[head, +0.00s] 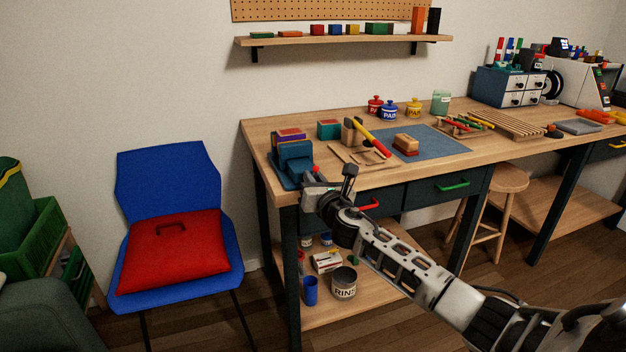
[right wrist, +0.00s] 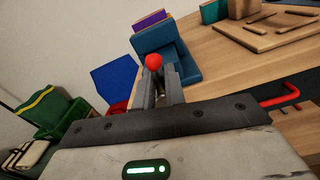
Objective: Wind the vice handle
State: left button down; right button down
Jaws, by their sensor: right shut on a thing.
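The blue-teal vice (head: 291,160) stands at the left front corner of the workbench. It also shows in the right wrist view (right wrist: 185,62), beyond my fingers. The vice handle's red knob (right wrist: 154,62) shows between the tips of my right gripper (right wrist: 157,88). In the head view my right gripper (head: 318,180) is at the front of the vice, at the bench edge. It is shut on the handle; the fingers hide most of the handle's bar. My left gripper is not in view.
A purple and orange block (head: 289,134) shows at the vice's top. A wooden board (head: 352,157), a yellow-and-red tool (head: 372,140) and a blue mat (head: 440,146) lie to the right. A red drawer handle (head: 369,203) juts out below. A blue chair (head: 160,170) with a red cushion stands left.

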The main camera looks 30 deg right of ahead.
jog(key=m, duration=0.2)
jog(key=f+m, duration=0.1)
jog(key=m, duration=0.2)
jog(key=shift+s+d+f+m, duration=0.1)
jog(key=shift+s+f+m, duration=0.1)
jog(key=shift+f+m, duration=0.15)
jog(key=m, duration=1)
jog(key=f+m, duration=0.1)
jog(key=m, duration=0.4)
jog(key=shift+d+f+b, duration=0.1)
jog(key=shift+d+b, duration=0.05)
jog(key=shift+b, duration=0.15)
jog(key=shift+w, duration=0.1)
jog(key=c, duration=1.5)
grip_release()
jog(key=shift+o, duration=0.2)
jog(key=shift+d+f, duration=0.15)
jog(key=v, duration=1.6)
jog(key=shift+r+p, duration=0.35)
